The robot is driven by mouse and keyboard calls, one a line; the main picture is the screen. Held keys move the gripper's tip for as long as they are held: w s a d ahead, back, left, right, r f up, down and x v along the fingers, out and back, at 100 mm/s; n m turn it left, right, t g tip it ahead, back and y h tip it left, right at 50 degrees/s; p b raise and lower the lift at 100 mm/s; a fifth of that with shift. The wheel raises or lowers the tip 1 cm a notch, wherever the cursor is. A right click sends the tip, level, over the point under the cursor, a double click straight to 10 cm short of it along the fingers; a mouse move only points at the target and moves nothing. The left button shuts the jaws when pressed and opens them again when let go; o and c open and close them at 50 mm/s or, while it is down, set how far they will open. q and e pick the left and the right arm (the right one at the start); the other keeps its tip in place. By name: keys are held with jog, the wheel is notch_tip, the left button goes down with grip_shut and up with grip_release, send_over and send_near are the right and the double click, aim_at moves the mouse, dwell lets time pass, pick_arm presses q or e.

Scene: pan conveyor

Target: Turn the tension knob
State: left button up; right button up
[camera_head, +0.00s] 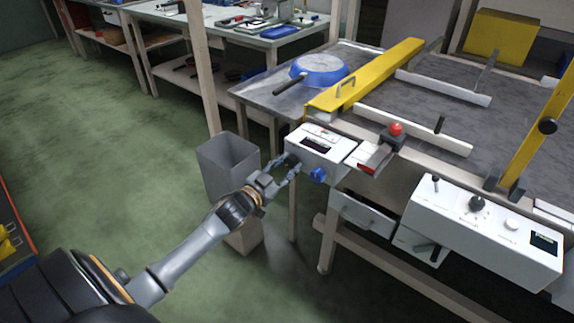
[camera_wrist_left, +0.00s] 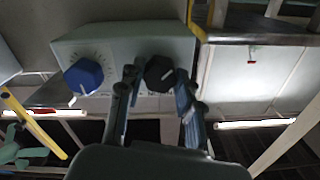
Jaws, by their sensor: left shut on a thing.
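A white control box (camera_head: 322,146) is mounted at the near left corner of the conveyor table. A black knob (camera_wrist_left: 160,72) and a blue knob (camera_wrist_left: 83,76) with a white pointer sit side by side on its face. The blue knob also shows in the head view (camera_head: 317,175). My left gripper (camera_head: 284,167) is at the box, and in the left wrist view its fingers (camera_wrist_left: 157,88) are shut around the black knob. The fingers hide part of the black knob's sides. Which knob is the tension knob cannot be read. My right gripper is not in view.
A grey bin (camera_head: 228,165) stands just left of the box, near my left arm. A blue pan (camera_head: 319,69) lies on the conveyor table (camera_head: 390,97) beside a yellow bar (camera_head: 370,73). A second control panel (camera_head: 486,232) is at the right. The green floor (camera_head: 110,150) is open at left.

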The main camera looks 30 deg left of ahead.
pick_arm(q)
jog(key=o, duration=1.2)
jog(key=shift+c, duration=0.2)
jog(key=shift+s, duration=0.15)
jog(key=s, duration=1.1)
jog(key=shift+s+a, duration=0.3)
jog(key=shift+s, duration=0.05)
jog(key=shift+f, duration=0.1)
